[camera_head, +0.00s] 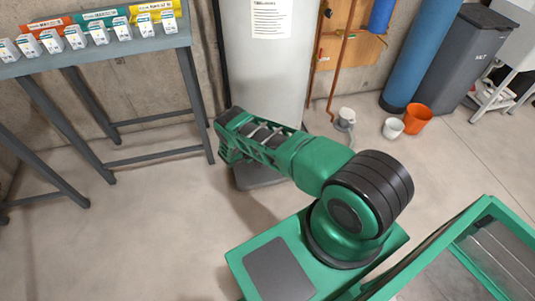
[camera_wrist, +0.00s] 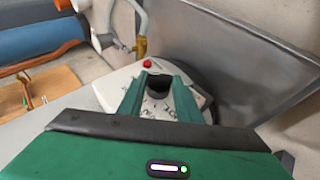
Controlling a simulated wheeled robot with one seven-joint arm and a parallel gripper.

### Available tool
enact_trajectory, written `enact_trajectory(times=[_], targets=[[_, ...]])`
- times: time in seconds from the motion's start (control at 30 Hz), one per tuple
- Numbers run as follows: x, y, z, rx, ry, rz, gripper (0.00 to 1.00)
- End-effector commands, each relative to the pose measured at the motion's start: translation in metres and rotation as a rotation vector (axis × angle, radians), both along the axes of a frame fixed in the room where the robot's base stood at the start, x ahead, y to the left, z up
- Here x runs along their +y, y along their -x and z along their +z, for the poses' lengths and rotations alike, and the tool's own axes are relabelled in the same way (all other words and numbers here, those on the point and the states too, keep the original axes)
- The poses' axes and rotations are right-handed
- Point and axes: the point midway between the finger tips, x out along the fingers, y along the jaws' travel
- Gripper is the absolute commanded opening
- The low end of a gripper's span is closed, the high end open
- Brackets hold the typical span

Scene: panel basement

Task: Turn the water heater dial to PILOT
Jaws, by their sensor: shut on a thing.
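The water heater (camera_head: 265,75) is a pale upright tank with a printed label, behind my arm in the head view. In the wrist view its control unit is a white panel (camera_wrist: 122,86) with dark markings and a red button (camera_wrist: 147,63). A dark round dial (camera_wrist: 160,89) sits on this panel. My gripper (camera_wrist: 160,84) has its two green fingers on either side of the dial and is shut on it. The fingers cover part of the dial and its markings, so I cannot read its setting. In the head view the dial is hidden.
A grey bench (camera_head: 90,50) with several small boxes stands left. Copper pipes (camera_head: 340,60), a blue cylinder (camera_head: 428,50), a grey salt bin (camera_head: 462,60), a white bucket (camera_head: 392,128) and an orange bucket (camera_head: 417,118) are to the right. The floor (camera_head: 120,220) at left is clear.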

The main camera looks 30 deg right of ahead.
Motion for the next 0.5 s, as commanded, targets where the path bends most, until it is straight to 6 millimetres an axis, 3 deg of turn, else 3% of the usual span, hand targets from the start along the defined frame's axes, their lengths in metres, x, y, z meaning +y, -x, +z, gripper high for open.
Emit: enact_trajectory(times=[0.5], targets=[[0.0093, -0.0037, -0.0058, 0.033, 0.105, 0.010, 0.09]])
